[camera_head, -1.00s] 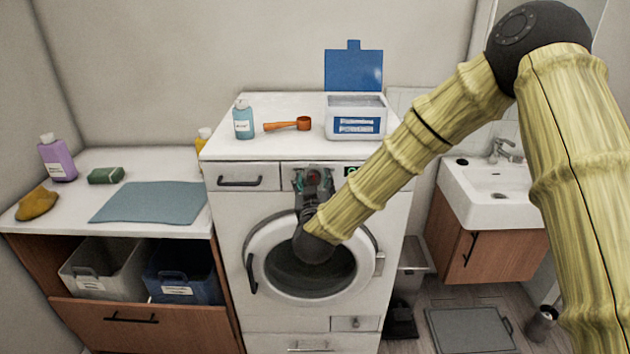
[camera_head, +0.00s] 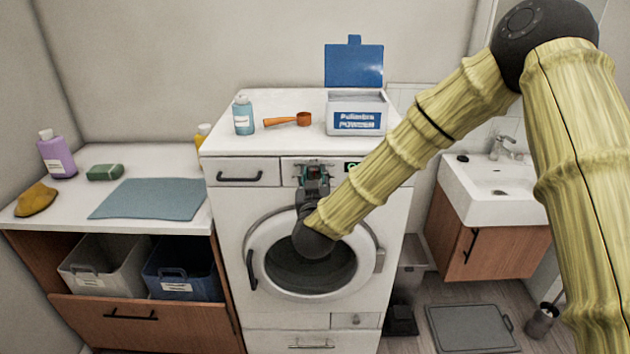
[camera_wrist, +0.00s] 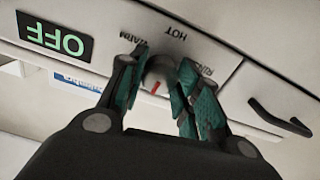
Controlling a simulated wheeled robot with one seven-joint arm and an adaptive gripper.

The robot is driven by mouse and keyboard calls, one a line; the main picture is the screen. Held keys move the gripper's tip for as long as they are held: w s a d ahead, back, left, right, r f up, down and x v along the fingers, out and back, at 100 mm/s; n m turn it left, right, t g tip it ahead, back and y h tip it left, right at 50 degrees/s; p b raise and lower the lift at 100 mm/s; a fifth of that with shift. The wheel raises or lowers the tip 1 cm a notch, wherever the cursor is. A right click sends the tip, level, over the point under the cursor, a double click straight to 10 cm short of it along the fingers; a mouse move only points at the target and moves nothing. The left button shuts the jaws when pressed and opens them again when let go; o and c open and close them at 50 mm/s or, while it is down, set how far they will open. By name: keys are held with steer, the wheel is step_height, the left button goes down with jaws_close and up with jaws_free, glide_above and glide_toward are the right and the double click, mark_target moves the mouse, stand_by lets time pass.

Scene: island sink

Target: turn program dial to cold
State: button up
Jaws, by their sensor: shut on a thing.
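The program dial (camera_wrist: 158,76) is a round grey knob with a red pointer mark, on the washer's front panel in the wrist view. HOT, WARM and RINSE labels show around it; a COLD label is not visible. My gripper (camera_wrist: 160,85) has its teal-padded fingers on both sides of the dial and is shut on it. In the head view my gripper (camera_head: 314,178) is at the panel, and it hides the dial. The white washing machine (camera_head: 225,205) stands in the middle. Its display (camera_wrist: 54,37) reads OFF in green.
A drawer with a dark handle (camera_wrist: 280,117) is beside the dial. On the washer top are a blue bottle (camera_head: 243,116), an orange scoop (camera_head: 288,120) and an open powder box (camera_head: 356,113). A sink (camera_head: 495,190) is at right.

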steer(key=m+b, duration=0.2)
steer(key=m, duration=0.1)
steer(key=m+b, duration=0.2)
steer(key=b, duration=0.1)
steer(key=shift+f+m, duration=0.2)
steer(key=shift+m, duration=0.2)
steer(key=shift+m+b, duration=1.2)
steer(key=shift+r+m+b, duration=0.15)
steer(key=shift+m+b, duration=0.7)
steer(key=shift+m, duration=0.35)
steer(key=shift+r, duration=0.1)
steer(key=o, duration=1.1)
steer(key=shift+c, duration=0.2)
